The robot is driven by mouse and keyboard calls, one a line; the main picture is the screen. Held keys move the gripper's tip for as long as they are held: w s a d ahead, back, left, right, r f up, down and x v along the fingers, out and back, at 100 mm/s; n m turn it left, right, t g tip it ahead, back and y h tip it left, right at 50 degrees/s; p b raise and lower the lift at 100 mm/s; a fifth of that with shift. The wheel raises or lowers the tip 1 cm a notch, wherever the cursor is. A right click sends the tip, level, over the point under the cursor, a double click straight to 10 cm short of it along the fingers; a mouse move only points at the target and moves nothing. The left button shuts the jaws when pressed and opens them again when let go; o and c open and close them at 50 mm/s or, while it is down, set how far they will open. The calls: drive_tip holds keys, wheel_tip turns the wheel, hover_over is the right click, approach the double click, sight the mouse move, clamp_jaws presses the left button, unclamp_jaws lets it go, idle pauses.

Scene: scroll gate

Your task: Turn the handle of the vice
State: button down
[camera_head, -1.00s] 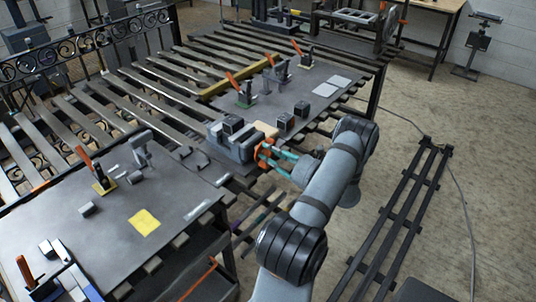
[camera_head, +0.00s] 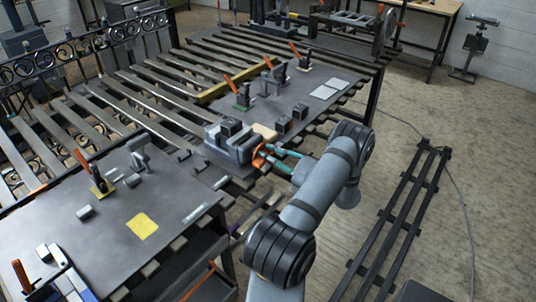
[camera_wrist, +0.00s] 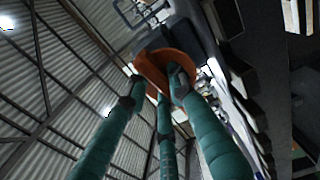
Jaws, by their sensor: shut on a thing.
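The grey vice (camera_head: 232,143) stands at the front edge of the slatted table, near the middle of the head view. Its orange handle (camera_head: 259,157) is on the side facing my arm. My gripper (camera_head: 268,156), with green fingers, is at the handle. In the wrist view the orange handle (camera_wrist: 165,68) lies between the dark fingertips of my gripper (camera_wrist: 158,88), and the fingers are shut on it. The vice body is partly seen dark behind the handle there. The exact contact of each fingertip is hard to make out.
Dark blocks (camera_head: 284,124) and orange-handled clamps (camera_head: 243,95) stand on the plate beyond the vice. A grey plate with a yellow square (camera_head: 142,226) lies to the left. A black rail (camera_head: 400,220) runs along the floor at right, with open floor around it.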

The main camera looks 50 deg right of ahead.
drive_tip(key=m, duration=0.3)
drive_tip(key=shift+d+f+m, duration=0.1)
drive_tip(key=shift+f+m, duration=0.15)
drive_tip(key=shift+m, duration=0.05)
drive_tip(key=m, duration=0.4)
drive_tip(key=shift+s+f+m, duration=0.1)
drive_tip(key=shift+f+m, duration=0.15)
drive_tip(key=shift+m, duration=0.05)
drive_tip(key=m, duration=0.3)
drive_tip(key=shift+f+m, duration=0.15)
drive_tip(key=shift+m, duration=0.15)
drive_tip(key=shift+f+m+p, duration=0.2)
drive_tip(key=shift+m+p, duration=0.1)
drive_tip(key=shift+m, duration=1.5)
drive_tip(key=c, duration=1.9)
unclamp_jaws()
drive_tip(key=shift+c, duration=0.2)
drive_tip(key=shift+o, duration=1.1)
drive_tip(key=shift+s+r, duration=0.1)
drive_tip(key=shift+o, duration=1.2)
